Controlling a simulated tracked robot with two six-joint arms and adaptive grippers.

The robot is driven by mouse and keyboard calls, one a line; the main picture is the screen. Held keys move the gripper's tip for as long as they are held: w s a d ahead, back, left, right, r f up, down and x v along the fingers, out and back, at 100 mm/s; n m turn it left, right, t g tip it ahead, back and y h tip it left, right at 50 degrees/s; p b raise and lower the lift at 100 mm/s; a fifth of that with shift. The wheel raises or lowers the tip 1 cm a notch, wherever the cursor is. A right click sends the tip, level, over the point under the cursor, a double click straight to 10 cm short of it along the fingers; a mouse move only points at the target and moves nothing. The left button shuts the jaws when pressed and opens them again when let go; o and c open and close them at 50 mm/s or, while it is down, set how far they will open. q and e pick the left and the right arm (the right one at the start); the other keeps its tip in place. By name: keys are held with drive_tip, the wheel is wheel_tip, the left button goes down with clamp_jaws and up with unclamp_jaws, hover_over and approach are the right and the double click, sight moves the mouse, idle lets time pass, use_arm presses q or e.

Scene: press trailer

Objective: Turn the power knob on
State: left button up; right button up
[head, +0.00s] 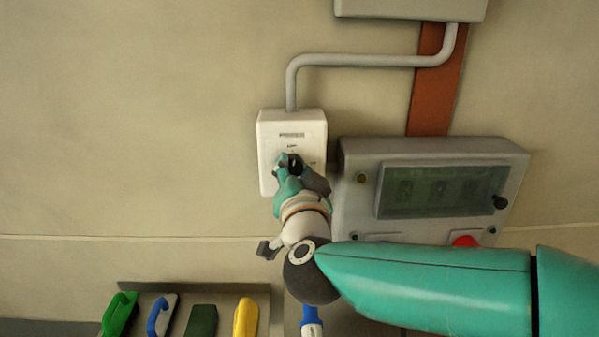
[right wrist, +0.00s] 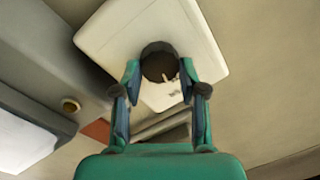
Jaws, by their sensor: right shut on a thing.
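The white power box (head: 292,125) is fixed to the wall in the middle of the head view, with small lettering on its face. Its black power knob (head: 295,165) is partly hidden by my right gripper (head: 289,163), which is shut on it. In the right wrist view the dark round knob (right wrist: 160,62) sits between the two fingertips of my right gripper (right wrist: 160,80), in front of the white box (right wrist: 112,28). A light mark shows on the knob's edge there. My left gripper is not in view.
A grey control panel (head: 355,215) with a dark window, a black knob and a red button stands close to the right of the box. A grey conduit (head: 370,60) runs above. A rack with coloured-handled tools (head: 245,318) is below left. The wall at left is clear.

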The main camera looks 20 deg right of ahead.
drive_tip(key=shift+f, duration=0.35)
drive_tip(key=m+b, duration=0.5)
drive_tip(key=m, duration=0.1)
drive_tip(key=m+h+b, duration=0.1)
drive_tip(key=m+b, duration=0.4)
drive_tip(key=m, duration=0.1)
drive_tip(key=m+b, duration=0.5)
drive_tip(key=shift+w+a+f+m+t, duration=0.1)
drive_tip(key=shift+a+f+m+t, duration=0.2)
drive_tip(key=shift+a+f+m, duration=0.1)
drive_tip(key=shift+d+r+m+h+b, duration=0.1)
drive_tip(key=shift+m+h+b, duration=0.3)
drive_tip(key=shift+m+b, duration=0.1)
drive_tip(key=o, duration=1.1)
drive_tip(key=shift+r, duration=0.1)
drive_tip(key=shift+o, duration=0.2)
drive_tip(key=shift+d+r, duration=0.1)
drive_tip(key=shift+d, duration=0.05)
